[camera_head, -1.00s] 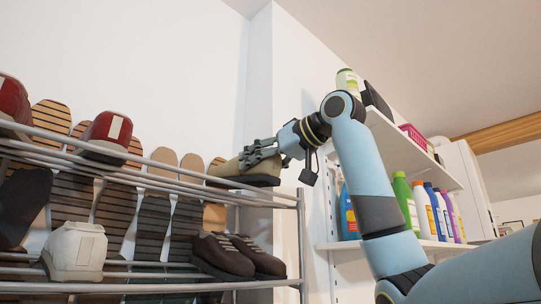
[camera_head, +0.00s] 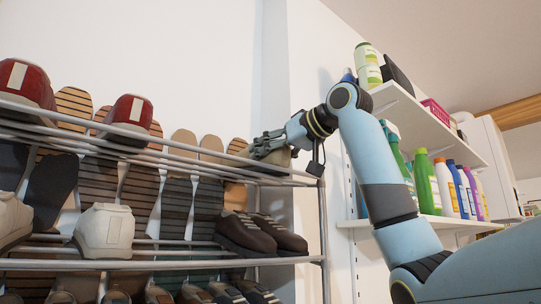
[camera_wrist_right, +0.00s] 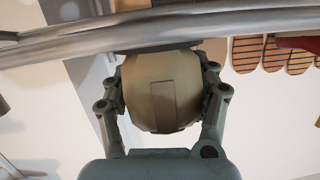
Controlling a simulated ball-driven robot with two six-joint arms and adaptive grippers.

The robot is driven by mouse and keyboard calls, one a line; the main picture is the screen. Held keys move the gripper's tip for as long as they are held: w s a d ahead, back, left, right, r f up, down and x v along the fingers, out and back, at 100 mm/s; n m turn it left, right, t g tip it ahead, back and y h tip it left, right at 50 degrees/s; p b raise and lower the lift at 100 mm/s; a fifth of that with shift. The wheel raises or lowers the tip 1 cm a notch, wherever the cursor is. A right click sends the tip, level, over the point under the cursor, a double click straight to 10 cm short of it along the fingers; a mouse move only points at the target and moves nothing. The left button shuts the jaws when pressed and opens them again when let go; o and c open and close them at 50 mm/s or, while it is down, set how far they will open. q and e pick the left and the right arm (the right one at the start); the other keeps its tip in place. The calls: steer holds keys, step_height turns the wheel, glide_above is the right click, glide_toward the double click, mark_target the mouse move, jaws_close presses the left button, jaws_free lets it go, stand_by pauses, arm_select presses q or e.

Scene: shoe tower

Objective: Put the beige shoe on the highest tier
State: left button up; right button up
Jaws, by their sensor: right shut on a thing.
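The beige shoe (camera_head: 281,157) is at the right end of the shoe rack's highest tier (camera_head: 293,179), largely hidden by my gripper in the head view. In the wrist view, the shoe's rounded heel (camera_wrist_right: 160,88) fills the middle, with its dark sole close to the grey rails (camera_wrist_right: 90,36). My right gripper (camera_head: 268,146) is shut on the shoe, with its fingers (camera_wrist_right: 163,92) on both sides of the heel. I cannot tell whether the sole rests fully on the rails. My left gripper is not in view.
Red shoes (camera_head: 130,113) stand farther left on the highest tier. A white shoe (camera_head: 105,231) and dark brown shoes (camera_head: 262,234) stand on the tier below. To the right, a white wall shelf (camera_head: 440,222) holds several bottles.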

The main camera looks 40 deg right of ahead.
steer(key=o, duration=1.7)
steer(key=shift+o, duration=0.2)
steer(key=s+d+f+b, duration=0.1)
steer(key=s+b, duration=0.6)
steer(key=s, duration=0.7)
steer(key=shift+f, duration=0.15)
